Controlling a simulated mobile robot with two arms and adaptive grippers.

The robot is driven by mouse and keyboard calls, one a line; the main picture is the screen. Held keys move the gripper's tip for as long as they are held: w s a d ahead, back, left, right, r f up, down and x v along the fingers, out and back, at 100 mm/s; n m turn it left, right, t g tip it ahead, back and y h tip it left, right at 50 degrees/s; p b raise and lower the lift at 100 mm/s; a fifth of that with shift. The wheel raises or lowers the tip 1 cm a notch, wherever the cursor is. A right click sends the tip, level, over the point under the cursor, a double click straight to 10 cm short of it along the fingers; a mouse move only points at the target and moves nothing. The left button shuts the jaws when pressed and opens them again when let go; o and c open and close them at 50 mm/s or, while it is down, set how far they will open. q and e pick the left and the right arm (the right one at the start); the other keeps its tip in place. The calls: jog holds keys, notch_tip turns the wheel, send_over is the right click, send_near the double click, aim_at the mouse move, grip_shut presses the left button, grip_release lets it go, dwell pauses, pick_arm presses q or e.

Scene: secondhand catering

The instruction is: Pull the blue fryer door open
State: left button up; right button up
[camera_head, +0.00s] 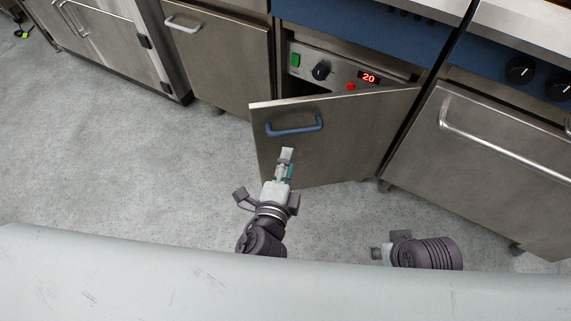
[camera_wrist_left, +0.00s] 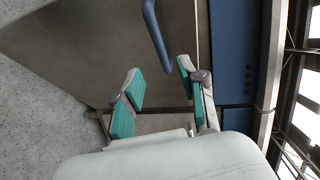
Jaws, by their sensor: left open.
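The fryer door (camera_head: 335,140) is a steel panel with a blue bar handle (camera_head: 295,126) near its upper left corner. The door stands partly open, swung out from the blue-topped fryer, with its left edge away from the cabinet. My left gripper (camera_head: 286,158) is just below the handle in the head view, in front of the door. In the left wrist view the left gripper (camera_wrist_left: 160,85) is open and empty, with the blue handle (camera_wrist_left: 157,35) beyond its fingertips, apart from them. My right gripper (camera_head: 380,252) is low at the right; its fingers are mostly hidden.
Inside the opening is a control panel (camera_head: 325,70) with a green switch, a black knob and a red display. A steel cabinet (camera_head: 222,55) stands left, and another unit with a long bar handle (camera_head: 500,150) stands right. Grey floor (camera_head: 120,170) is clear at left.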

pick_arm(q)
jog(key=shift+s+r, duration=0.15)
jog(key=shift+s, duration=0.3)
jog(key=shift+a, duration=0.1)
jog(key=shift+c, duration=0.3)
